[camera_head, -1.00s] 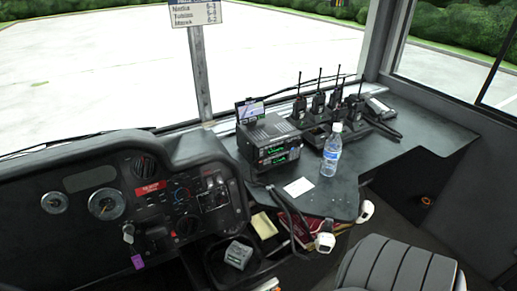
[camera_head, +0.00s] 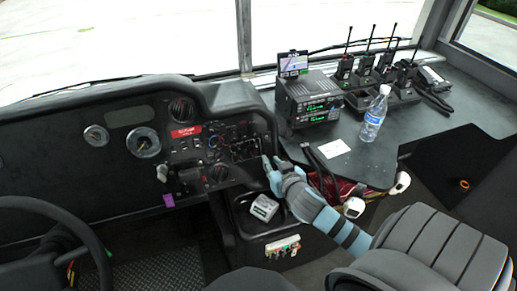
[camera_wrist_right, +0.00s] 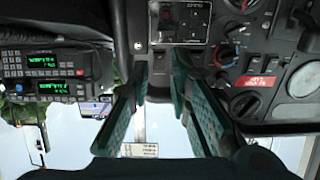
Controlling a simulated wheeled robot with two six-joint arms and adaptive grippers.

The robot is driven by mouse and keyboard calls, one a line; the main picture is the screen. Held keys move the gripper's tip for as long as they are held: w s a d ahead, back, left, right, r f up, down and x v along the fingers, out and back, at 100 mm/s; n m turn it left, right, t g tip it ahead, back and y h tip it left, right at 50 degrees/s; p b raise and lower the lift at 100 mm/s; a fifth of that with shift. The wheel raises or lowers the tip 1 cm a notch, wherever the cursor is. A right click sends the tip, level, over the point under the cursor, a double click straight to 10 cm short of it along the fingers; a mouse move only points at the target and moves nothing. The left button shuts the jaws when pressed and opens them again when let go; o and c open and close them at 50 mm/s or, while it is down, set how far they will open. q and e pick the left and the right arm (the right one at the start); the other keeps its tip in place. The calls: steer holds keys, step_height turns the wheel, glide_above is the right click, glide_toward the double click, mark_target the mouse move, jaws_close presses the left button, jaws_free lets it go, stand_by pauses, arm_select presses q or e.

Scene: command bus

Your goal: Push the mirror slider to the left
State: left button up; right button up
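The dashboard control panel (camera_head: 215,148) shows in the head view, with a small dark switch panel (camera_head: 244,148) at its right end. That switch panel also shows upside down at the top of the wrist view (camera_wrist_right: 180,22). It carries small knobs and switches, too small for me to tell which one is the mirror slider. My right gripper (camera_head: 268,163) is just to the right of and below the switch panel, empty. Its two green fingers stand apart in the wrist view (camera_wrist_right: 160,78), pointing toward the dashboard. I cannot tell whether a fingertip touches it. My left gripper is out of view.
A radio unit (camera_head: 310,101), a water bottle (camera_head: 374,118) and several walkie-talkies stand on the side counter (camera_head: 385,155). A grey box (camera_head: 264,208) sits in a tray below my right gripper. The steering wheel (camera_head: 93,245) is at the lower left.

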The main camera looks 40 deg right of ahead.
mark_target(256, 145)
steer(key=b+x, duration=0.4)
steer(key=x, duration=0.9)
steer(key=shift+w+f, duration=0.1)
steer(key=shift+f, duration=0.15)
steer(key=shift+w+d, duration=0.1)
steer(key=shift+w, duration=0.1)
steer(key=shift+r, duration=0.1)
jaws_close()
